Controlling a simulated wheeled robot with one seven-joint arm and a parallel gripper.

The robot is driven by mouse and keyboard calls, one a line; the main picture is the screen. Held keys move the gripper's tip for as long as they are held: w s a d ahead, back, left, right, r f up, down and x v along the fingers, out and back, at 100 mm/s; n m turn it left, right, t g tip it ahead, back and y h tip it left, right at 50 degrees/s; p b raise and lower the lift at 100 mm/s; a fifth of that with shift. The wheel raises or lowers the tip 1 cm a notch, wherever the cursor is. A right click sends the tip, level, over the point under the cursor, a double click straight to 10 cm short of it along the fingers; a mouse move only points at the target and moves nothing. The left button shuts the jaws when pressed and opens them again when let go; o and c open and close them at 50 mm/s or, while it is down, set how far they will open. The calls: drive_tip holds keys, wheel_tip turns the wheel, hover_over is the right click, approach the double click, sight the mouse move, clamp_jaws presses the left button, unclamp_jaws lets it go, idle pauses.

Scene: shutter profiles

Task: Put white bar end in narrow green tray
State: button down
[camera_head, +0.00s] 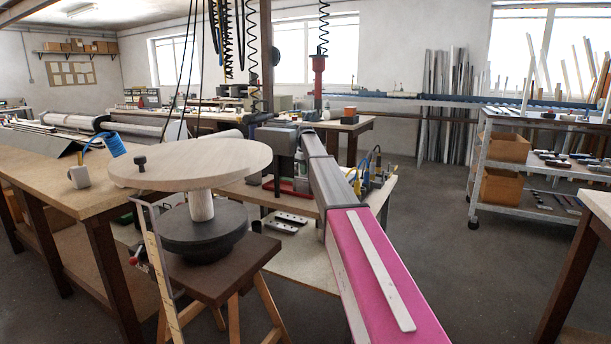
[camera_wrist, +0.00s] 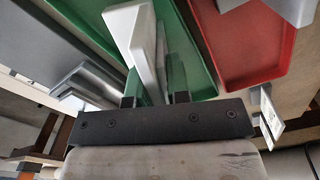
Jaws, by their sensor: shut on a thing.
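The white bar end (camera_wrist: 136,35) is a pale angular piece between the fingers of my gripper (camera_wrist: 157,92) in the wrist view. My gripper is shut on it, and the piece sticks out beyond the fingers. A long green tray (camera_wrist: 201,70) lies behind the fingers, and the bar end overlaps it in the picture. I cannot tell the height of the piece above the tray. The bar end hides part of the tray floor. I cannot make out my gripper or the bar end with certainty in the head view.
A red tray (camera_wrist: 250,50) lies right beside the green one. Grey profile pieces (camera_wrist: 92,82) are at the left. In the head view, a round wooden disc (camera_head: 190,165) on a stool stands at left, and a pink surface (camera_head: 365,290) with a white strip is at front right.

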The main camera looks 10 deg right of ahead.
drive_tip(key=shift+f, duration=0.95)
drive_tip(key=shift+f, duration=0.15)
drive_tip(key=c, duration=1.1)
unclamp_jaws()
wheel_tip(320, 180, up, 12)
drive_tip(key=shift+r, duration=0.15)
